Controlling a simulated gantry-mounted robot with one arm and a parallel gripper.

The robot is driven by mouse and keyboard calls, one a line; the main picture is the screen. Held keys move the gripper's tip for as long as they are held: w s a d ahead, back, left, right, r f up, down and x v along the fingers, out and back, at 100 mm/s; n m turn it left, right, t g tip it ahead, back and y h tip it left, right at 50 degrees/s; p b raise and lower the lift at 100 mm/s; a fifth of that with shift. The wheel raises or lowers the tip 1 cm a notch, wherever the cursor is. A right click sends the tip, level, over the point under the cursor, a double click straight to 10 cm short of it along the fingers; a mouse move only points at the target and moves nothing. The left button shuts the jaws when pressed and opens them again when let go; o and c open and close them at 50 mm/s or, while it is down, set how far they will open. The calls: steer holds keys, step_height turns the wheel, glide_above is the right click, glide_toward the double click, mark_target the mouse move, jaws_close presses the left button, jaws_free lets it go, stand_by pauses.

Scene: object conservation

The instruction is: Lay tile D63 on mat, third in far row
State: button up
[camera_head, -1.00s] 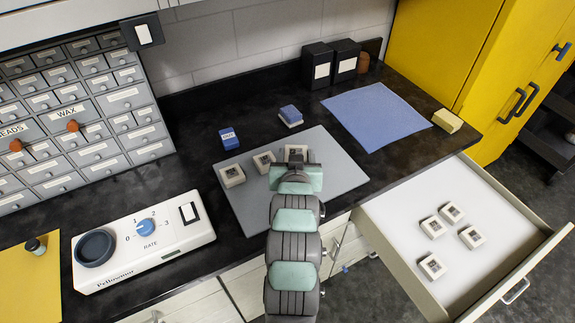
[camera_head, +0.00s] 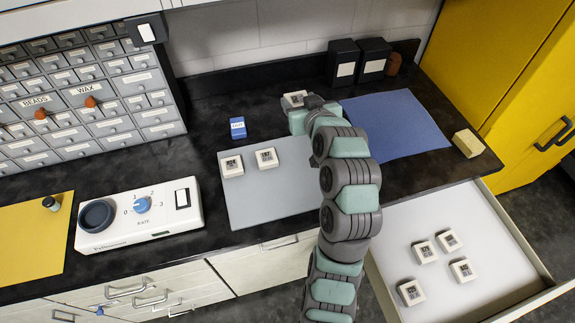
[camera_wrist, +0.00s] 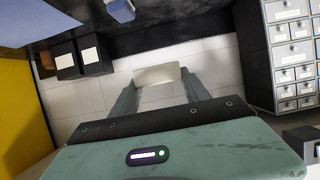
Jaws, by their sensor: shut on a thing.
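My gripper (camera_head: 297,103) is shut on a white tile (camera_head: 293,97), held beyond the far edge of the grey mat (camera_head: 270,205). In the wrist view the pale tile (camera_wrist: 158,74) sits between the two fingers (camera_wrist: 160,88), and no label on it can be read. Two white tiles with dark faces, a left one (camera_head: 232,166) and a right one (camera_head: 266,158), lie side by side in the mat's far row. The mat to their right is bare where it shows; my arm covers its right part.
An open drawer (camera_head: 480,270) at the right holds several tiles (camera_head: 424,252). A blue cloth (camera_head: 395,125) lies right of the mat. A small blue box (camera_head: 238,127) stands behind the mat. Black boxes (camera_head: 342,62) stand at the back wall. A rate device (camera_head: 140,220) is at left.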

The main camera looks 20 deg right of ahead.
mark_target(301, 157)
steer(key=shift+s+d, duration=0.1)
steer(key=shift+d, duration=0.35)
step_height(301, 157, down, 20)
steer(key=shift+s+r+b, duration=0.1)
steer(key=shift+b, duration=0.8)
steer(key=shift+r, duration=0.1)
